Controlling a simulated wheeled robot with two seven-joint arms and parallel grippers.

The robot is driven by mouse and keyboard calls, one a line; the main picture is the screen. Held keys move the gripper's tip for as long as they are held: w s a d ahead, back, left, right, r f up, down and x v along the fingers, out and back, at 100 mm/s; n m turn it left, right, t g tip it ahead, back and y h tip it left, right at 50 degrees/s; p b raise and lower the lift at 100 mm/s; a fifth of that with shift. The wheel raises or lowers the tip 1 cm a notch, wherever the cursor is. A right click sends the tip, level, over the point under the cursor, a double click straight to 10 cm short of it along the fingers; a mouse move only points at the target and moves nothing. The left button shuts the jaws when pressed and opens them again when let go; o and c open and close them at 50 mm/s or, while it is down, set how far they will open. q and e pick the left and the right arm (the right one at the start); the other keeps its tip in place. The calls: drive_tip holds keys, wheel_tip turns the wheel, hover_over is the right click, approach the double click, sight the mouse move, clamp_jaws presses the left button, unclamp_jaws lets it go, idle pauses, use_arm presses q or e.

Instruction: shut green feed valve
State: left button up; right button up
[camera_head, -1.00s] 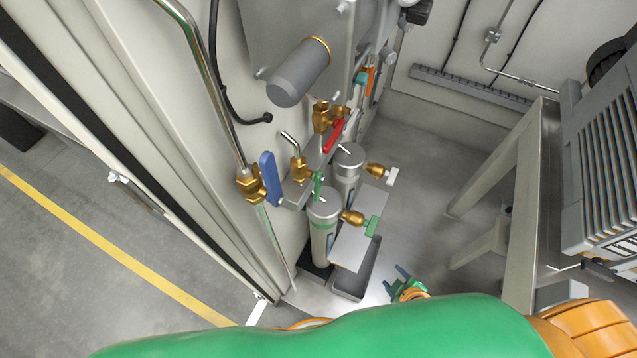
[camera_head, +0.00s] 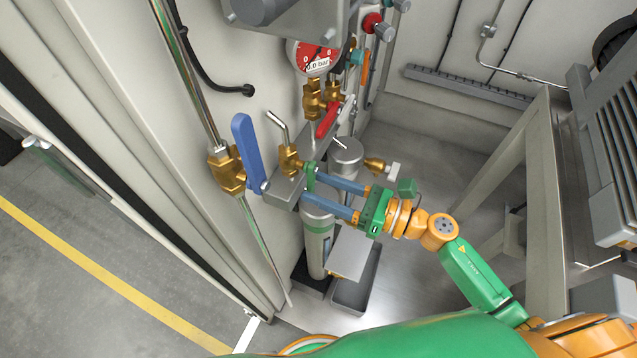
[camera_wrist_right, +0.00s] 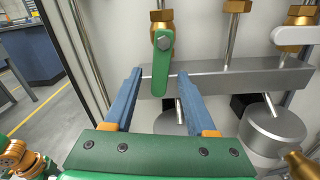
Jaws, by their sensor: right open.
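The green feed valve's handle (camera_head: 310,178) sits on a brass valve (camera_head: 290,160) on the grey manifold block. In the right wrist view the green handle (camera_wrist_right: 161,70) hangs straight down from its brass body. My right gripper (camera_head: 312,186) is open, its two blue fingers pointing at the manifold. In the right wrist view the gripper (camera_wrist_right: 160,75) has a finger on either side of the handle, with gaps visible at both sides. Whether the fingertips reach past the handle is hard to tell. My left gripper is not in view.
A blue-handled valve (camera_head: 248,150) stands left of the green one, and a red handle (camera_head: 327,120) above right. A pressure gauge (camera_head: 316,58) is above. A filter cylinder (camera_head: 317,240) and a tray (camera_head: 355,285) are below. A metal stand (camera_head: 548,200) is at right.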

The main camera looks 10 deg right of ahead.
drive_tip(key=shift+w+a, duration=0.25)
drive_tip(key=shift+a, duration=0.2)
clamp_jaws()
idle(1.1)
